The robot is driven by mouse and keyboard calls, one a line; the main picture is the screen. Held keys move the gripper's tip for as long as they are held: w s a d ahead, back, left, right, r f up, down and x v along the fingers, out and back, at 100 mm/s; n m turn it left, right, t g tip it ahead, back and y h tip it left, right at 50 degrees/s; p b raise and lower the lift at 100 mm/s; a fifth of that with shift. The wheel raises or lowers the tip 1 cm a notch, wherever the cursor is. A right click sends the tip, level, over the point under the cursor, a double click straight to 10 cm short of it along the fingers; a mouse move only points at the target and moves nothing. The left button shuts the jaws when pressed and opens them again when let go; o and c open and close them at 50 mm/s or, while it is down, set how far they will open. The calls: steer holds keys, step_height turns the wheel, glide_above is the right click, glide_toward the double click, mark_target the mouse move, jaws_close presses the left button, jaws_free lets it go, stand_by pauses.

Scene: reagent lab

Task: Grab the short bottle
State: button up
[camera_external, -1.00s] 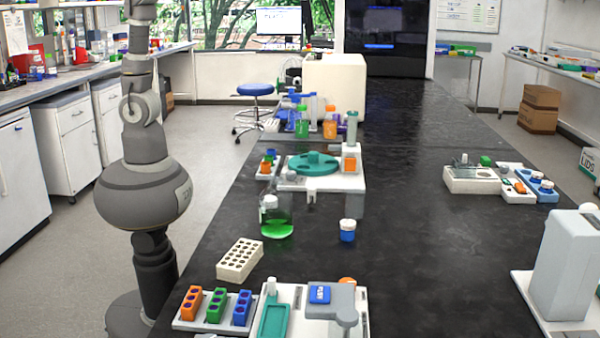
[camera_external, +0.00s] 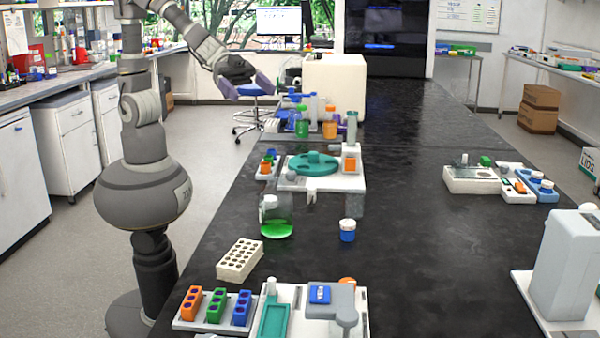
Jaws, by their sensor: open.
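A short blue bottle with a white cap (camera_external: 347,231) stands upright on the black bench, right of the middle of the gap between the equipment. A wider clear bottle with green liquid (camera_external: 277,228) and a white cap stands to its left.
A cream tube rack (camera_external: 239,260) lies left in front of the bottles. A white stand with a green disc (camera_external: 314,164) is behind them. Coloured tube blocks (camera_external: 215,306) and a white device (camera_external: 347,303) are at the front.

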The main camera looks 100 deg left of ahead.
glide_toward(271, 197)
steer(key=a+f, duration=0.3)
steer(key=b+x, duration=0.1)
steer(key=x, duration=0.3)
steer(key=b+x, duration=0.1)
steer(key=x, duration=0.3)
steer(key=shift+w+a+f+b, duration=0.2)
steer(key=shift+w+f+b, duration=0.05)
steer(key=shift+f+b, duration=0.05)
steer(key=c, duration=1)
steer(key=shift+c, duration=0.2)
steer(key=shift+r, duration=0.2)
